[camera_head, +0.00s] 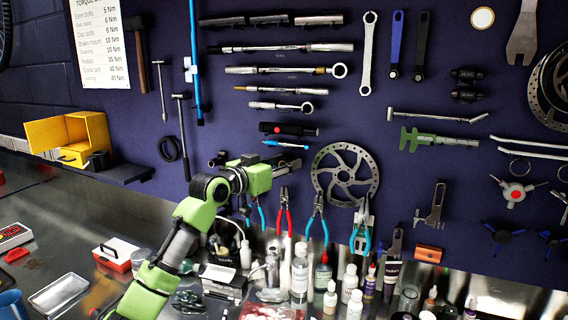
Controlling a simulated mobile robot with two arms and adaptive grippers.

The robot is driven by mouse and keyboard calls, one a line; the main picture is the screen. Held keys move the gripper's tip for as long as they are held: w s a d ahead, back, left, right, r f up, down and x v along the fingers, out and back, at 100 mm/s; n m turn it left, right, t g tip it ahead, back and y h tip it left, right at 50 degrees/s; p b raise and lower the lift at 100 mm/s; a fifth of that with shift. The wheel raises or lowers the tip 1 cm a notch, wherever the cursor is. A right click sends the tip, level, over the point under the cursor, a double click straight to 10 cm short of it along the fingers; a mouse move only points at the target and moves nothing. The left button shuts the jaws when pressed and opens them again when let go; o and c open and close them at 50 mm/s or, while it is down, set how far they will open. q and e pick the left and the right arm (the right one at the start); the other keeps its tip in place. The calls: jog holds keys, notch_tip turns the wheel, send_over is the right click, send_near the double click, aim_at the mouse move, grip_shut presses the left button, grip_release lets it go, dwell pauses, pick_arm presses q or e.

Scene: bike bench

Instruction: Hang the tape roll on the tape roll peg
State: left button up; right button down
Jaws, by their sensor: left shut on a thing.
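My left arm reaches up from the bottom left toward the dark blue tool wall. My left gripper (284,167) is close to the wall, above the red-handled pliers (284,212) and left of the brake disc (345,174). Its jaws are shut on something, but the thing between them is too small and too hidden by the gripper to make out. I cannot pick out the tape roll peg. My right gripper is not in view.
Tools hang closely around the gripper, with a light blue pen-like tool (285,143) just above it. Several bottles (300,272) crowd the bench below. A yellow bin (70,138) stands on a shelf (125,174) at the left. A black ring (168,148) hangs left of the arm.

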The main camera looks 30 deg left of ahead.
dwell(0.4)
pick_arm(q)
jog(key=o, duration=1.1)
jog(key=v, duration=1.2)
jog(key=shift+f, duration=0.1)
